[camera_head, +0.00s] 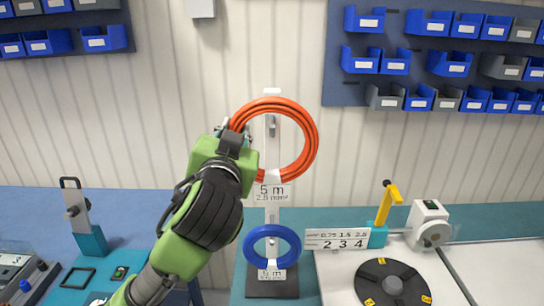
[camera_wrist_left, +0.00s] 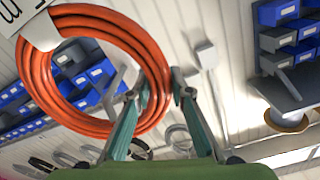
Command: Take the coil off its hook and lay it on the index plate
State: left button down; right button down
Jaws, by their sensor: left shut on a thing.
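The orange coil (camera_head: 310,145) hangs upright in front of the upper part of a grey stand (camera_head: 271,212), with a white tag reading 5 m, 2.5 mm² at its bottom. The stand's upper hook (camera_head: 271,126) shows inside the ring; I cannot tell whether the coil rests on it. My left gripper (camera_head: 228,132) is shut on the coil's left side. In the left wrist view, the fingers (camera_wrist_left: 158,92) straddle the orange coil (camera_wrist_left: 88,128). The index plate (camera_head: 372,272) is a black disc with yellow labels and a grey hub, at the lower right. My right gripper is not in view.
A blue coil (camera_head: 248,250) hangs lower on the same stand. A number sign (camera_head: 338,239), a yellow-handled tool (camera_head: 386,206) and a white device (camera_head: 428,224) stand behind the plate. Blue bins (camera_head: 365,20) hang on the wall. A clamp-like fixture (camera_head: 84,222) stands at left.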

pick_arm(q)
jog(key=shift+s+r, duration=0.15)
jog(key=shift+s+p, duration=0.3)
jog(key=shift+s, duration=1.9)
jog(key=s+p, duration=0.1)
jog(key=s, duration=0.6)
jog(key=shift+s, duration=0.25)
